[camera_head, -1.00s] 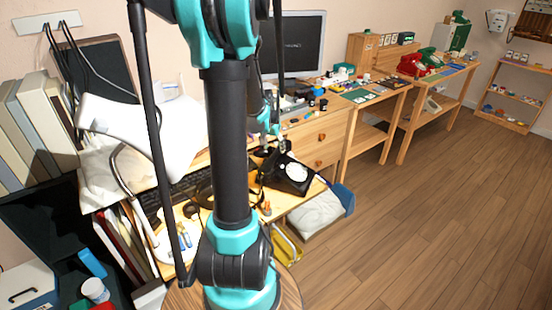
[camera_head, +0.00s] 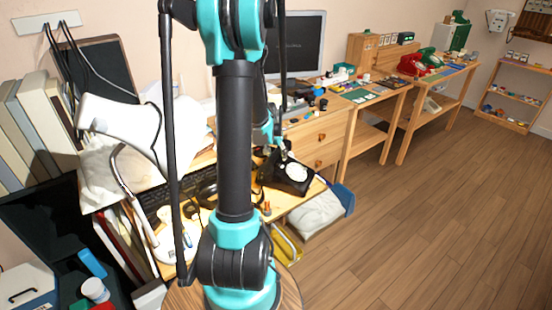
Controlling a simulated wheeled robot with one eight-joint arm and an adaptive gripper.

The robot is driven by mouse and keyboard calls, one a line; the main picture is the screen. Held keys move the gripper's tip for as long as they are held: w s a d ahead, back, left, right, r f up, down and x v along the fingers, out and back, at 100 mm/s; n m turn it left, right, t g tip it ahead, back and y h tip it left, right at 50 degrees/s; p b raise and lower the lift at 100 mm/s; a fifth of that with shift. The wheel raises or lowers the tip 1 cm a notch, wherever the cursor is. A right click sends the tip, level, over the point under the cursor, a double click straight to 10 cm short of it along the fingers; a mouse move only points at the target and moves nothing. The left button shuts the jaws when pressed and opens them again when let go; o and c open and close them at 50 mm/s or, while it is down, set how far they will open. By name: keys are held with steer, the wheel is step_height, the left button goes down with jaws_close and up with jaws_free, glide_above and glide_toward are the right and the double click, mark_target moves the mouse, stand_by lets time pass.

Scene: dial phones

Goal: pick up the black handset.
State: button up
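A black dial phone (camera_head: 296,184) with a pale round dial stands near the right end of the cluttered wooden desk. Its black handset is hard to tell from the dark body at this size and is partly behind my arm and gripper. My gripper (camera_head: 282,151) points down just above the upper left part of the phone. Its fingers are small and partly blurred into the dark phone. I cannot tell whether they are open or shut, or whether they touch the handset.
A white desk lamp (camera_head: 122,125) stands left of my arm, beside a keyboard (camera_head: 157,192). A monitor (camera_head: 297,45) stands behind. A red phone (camera_head: 411,65) and a green phone (camera_head: 429,57) sit on farther tables. The floor at the right is clear.

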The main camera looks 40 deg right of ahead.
jaws_close()
